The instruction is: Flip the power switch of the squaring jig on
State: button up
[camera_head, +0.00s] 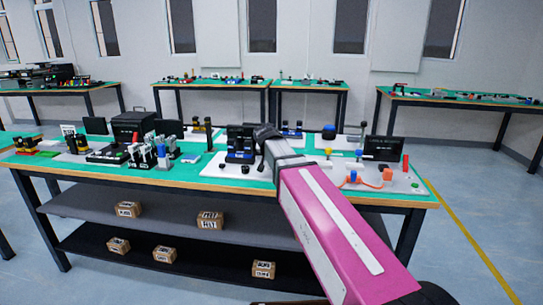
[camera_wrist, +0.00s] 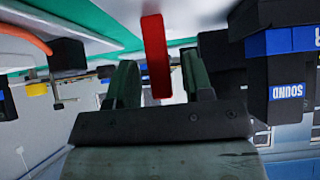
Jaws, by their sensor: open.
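In the wrist view, which looks upside down, my gripper (camera_wrist: 160,62) is open, with a dark finger on either side of a red upright bar (camera_wrist: 154,35). The bar shows in the gap between the fingers; I cannot tell whether they touch it or how far beyond them it lies. It may be a switch lever, but no label on it is readable. In the head view my arm reaches over the bench, and its dark wrist end (camera_head: 266,134) is beside a black-and-blue device (camera_head: 240,146). The fingertips are hidden there. I cannot tell which fixture is the squaring jig.
Black blocks with a blue "SOUND" label (camera_wrist: 287,91) stand close right of the fingers in the wrist view. An orange cable (camera_wrist: 22,32) and black block (camera_wrist: 68,53) are at left. The green-topped bench (camera_head: 225,172) is crowded; a black panel (camera_head: 385,148) stands right.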

jog(key=v, duration=0.8)
jog(key=shift+s+r, duration=0.2)
jog(key=shift+s, duration=0.15)
